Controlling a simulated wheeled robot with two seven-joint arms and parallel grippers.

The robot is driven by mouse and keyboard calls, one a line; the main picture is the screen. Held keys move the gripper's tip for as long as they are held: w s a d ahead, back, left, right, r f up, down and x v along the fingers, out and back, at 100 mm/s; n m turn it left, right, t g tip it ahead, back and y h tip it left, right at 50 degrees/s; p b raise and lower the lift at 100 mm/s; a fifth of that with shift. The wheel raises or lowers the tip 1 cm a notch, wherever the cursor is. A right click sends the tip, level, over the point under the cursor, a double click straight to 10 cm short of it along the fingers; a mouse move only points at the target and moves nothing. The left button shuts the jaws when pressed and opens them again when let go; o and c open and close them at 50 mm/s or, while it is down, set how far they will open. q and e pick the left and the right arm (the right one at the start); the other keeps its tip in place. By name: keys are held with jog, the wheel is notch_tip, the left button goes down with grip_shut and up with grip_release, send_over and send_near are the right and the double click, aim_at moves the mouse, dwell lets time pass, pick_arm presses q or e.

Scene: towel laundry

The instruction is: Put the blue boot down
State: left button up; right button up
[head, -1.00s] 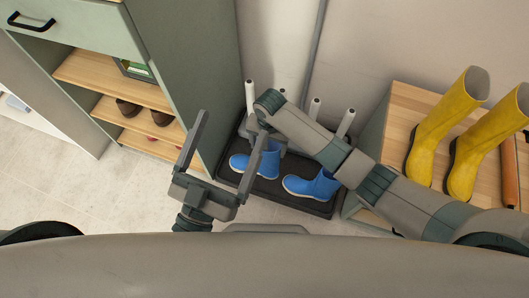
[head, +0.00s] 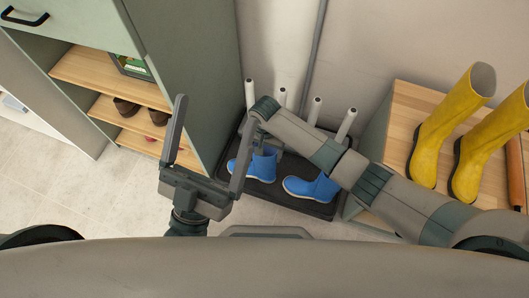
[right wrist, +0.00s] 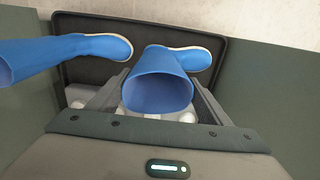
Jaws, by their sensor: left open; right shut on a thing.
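My right gripper (right wrist: 160,100) is shut on the shaft of a blue boot (right wrist: 160,88), which stands upright with its opening toward the wrist camera. In the head view this boot (head: 264,163) is the left of two, at the black tray (head: 297,204); I cannot tell whether its sole touches the tray. The right fingers are mostly hidden there. The second blue boot (head: 314,188) stands to the right on the tray and also shows at the left of the wrist view (right wrist: 88,46). My left gripper (head: 216,110) is open and empty, in front of the cabinet.
Several white upright posts (head: 316,110) stand at the tray's back. A green cabinet (head: 185,60) with shoes on wooden shelves is on the left. Yellow boots (head: 445,125) stand on a wooden bench (head: 400,120) at right. Floor (head: 80,200) is open at front left.

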pick_arm(q)
jog(key=shift+a+r, duration=0.2)
jog(key=shift+r, duration=0.1)
pick_arm(e)
jog(key=shift+f, duration=0.25)
jog(key=o, duration=1.8)
jog(key=shift+f, duration=0.1)
jog(key=shift+c, duration=0.2)
pick_arm(q)
jog(key=w+d+f+g+y+p, duration=0.1)
jog(key=w+f+g+y+p, duration=0.1)
jog(key=f+g, duration=0.5)
jog(key=shift+w+d+f+g+p, duration=0.25)
jog(key=shift+w+f+p, duration=0.7)
jog(key=shift+f, duration=1.75)
pick_arm(e)
notch_tip(320, 180, up, 12)
